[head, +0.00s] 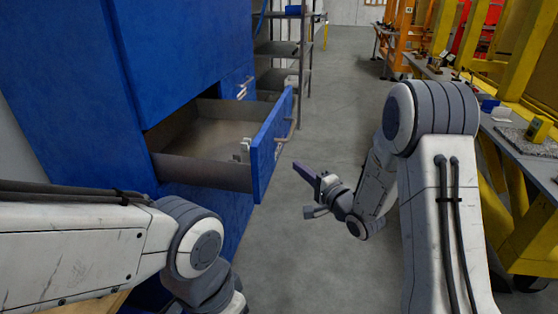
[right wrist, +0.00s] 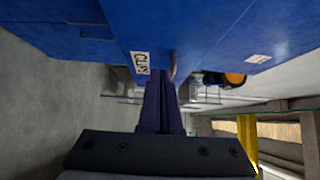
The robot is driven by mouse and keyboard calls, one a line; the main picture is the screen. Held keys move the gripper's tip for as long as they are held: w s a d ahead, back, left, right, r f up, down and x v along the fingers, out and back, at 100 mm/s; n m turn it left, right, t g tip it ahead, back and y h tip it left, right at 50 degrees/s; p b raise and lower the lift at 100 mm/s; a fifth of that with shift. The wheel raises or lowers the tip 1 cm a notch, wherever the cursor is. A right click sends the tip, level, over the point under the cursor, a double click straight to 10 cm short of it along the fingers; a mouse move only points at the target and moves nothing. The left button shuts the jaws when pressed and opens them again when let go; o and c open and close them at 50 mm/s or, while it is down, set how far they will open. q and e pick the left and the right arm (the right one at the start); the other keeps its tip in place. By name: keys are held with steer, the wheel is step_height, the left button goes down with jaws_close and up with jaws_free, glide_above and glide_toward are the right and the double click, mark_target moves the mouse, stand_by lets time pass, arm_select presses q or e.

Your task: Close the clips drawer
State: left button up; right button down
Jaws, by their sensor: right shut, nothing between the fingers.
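The clips drawer (head: 268,148) is pulled well out of the blue cabinet (head: 180,60); its front faces right in the head view. A pale handle (head: 293,128) is on that front. A small metallic piece (head: 243,150) lies inside near the front. My right gripper (head: 299,168) is shut and empty, a short way right of the drawer front, apart from it. In the right wrist view my shut dark fingers (right wrist: 162,88) point at a blue drawer front with a white label (right wrist: 140,63); contact cannot be told there. My left gripper is not in view.
My left arm crosses the lower left. Grey shelving (head: 283,45) stands beyond the cabinet. A workbench (head: 525,145) with yellow frames runs along the right. The grey floor (head: 335,100) between is clear.

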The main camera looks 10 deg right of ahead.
mark_target(271, 155)
steer(key=w+a+p, duration=0.1)
steer(key=w+a, duration=0.3)
steer(key=shift+a, duration=0.2)
steer(key=shift+w+a, duration=0.25)
steer(key=shift+a, duration=0.3)
